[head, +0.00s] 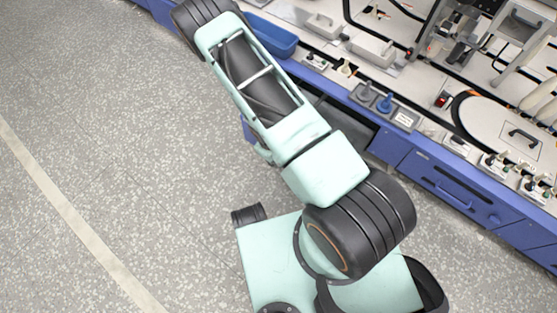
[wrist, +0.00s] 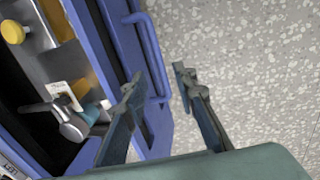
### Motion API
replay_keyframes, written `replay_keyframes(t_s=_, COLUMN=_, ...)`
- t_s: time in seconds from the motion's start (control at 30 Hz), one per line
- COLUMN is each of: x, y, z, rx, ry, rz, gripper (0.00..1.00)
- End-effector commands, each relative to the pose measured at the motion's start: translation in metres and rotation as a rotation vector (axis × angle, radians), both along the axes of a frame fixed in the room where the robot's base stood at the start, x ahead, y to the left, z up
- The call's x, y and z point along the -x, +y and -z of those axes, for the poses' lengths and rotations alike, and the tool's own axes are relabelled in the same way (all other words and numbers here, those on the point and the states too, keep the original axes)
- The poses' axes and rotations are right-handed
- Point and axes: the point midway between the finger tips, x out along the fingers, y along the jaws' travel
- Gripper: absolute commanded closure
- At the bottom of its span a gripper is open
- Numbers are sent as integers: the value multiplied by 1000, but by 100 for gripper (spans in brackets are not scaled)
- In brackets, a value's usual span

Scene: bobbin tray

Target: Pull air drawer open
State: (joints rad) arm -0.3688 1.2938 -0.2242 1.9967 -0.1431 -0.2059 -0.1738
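In the wrist view a blue drawer front (wrist: 122,38) carries a blue bar handle (wrist: 150,48). I cannot tell from any label whether this is the air drawer. My gripper (wrist: 158,78) is open, with one finger on each side of the handle's line in the picture. Nothing is held between the fingers. Whether they touch the handle, or how far they are from it, I cannot tell. In the head view my gripper is out of sight. A blue drawer with a bar handle (head: 447,193) shows there at the right of the bench, seemingly closed.
The bench top (head: 430,130) is crowded with fittings, a blue bin (head: 270,36) and a round plate (head: 508,130). A metal valve (wrist: 75,122) and a yellow knob (wrist: 13,32) lie left of my fingers in the wrist view. The speckled floor (head: 110,130) is clear.

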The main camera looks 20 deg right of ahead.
Motion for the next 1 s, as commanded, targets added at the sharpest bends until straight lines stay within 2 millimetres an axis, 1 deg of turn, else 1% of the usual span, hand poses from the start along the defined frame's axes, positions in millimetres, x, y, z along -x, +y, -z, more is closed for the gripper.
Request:
replay_keyframes(t_s=0.03, x=1, y=2, z=-10, rx=-1, ry=-2, rz=0, gripper=74)
replay_keyframes(t_s=0.2, x=4, y=7, z=-37, rx=-1, ry=-2, rz=0, gripper=74)
replay_keyframes(t_s=0.4, x=7, y=9, z=-59, rx=0, ry=0, rz=0, gripper=74)
replay_keyframes(t_s=0.6, x=9, y=10, z=-67, rx=1, ry=1, rz=0, gripper=74)
replay_keyframes(t_s=1.0, x=9, y=11, z=-67, rx=1, ry=1, rz=0, gripper=74)
